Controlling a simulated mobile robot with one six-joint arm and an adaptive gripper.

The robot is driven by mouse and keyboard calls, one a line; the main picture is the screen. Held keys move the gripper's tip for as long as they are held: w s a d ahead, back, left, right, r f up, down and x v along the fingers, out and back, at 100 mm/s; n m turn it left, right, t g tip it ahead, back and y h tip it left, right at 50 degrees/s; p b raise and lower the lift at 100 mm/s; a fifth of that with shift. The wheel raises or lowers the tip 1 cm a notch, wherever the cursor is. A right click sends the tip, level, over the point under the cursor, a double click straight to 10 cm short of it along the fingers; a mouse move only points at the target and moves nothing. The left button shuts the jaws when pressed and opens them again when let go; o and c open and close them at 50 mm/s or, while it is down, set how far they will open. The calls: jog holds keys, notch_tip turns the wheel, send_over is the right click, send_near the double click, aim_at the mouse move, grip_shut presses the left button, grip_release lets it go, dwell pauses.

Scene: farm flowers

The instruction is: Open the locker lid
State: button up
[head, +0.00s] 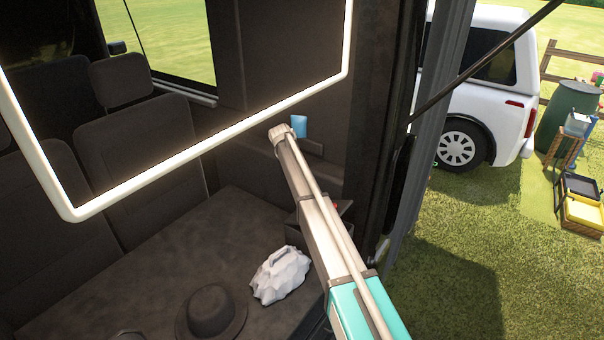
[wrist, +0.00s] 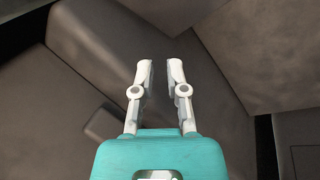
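I cannot pick out a locker lid for certain in either view. In the head view a dark box-like shape (head: 294,230) stands at the right side of the cargo floor, partly hidden behind my arm, with a small red spot by it. In the wrist view my gripper (wrist: 161,66) has its two pale fingers apart, with a narrow gap and nothing visible between them. Dark brown padded-looking surfaces (wrist: 100,60) lie beyond the fingers; I cannot tell whether they touch. The fingers cannot be made out in the head view, where my arm reaches into the vehicle.
A dark hat (head: 211,312) and a pale, rock-like lump (head: 281,275) lie on the cargo floor (head: 150,275). A blue item (head: 299,125) is by the side wall. A white-edged frame (head: 190,150) hangs across the opening. Dark seats (head: 140,145) stand left; a white vehicle (head: 485,90) is outside.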

jog(key=shift+o, duration=1)
jog(key=shift+w+d, duration=0.1)
jog(key=shift+d, duration=0.15)
jog(key=o, duration=0.4)
jog(key=shift+a, duration=0.1)
jog(key=shift+d, duration=0.25)
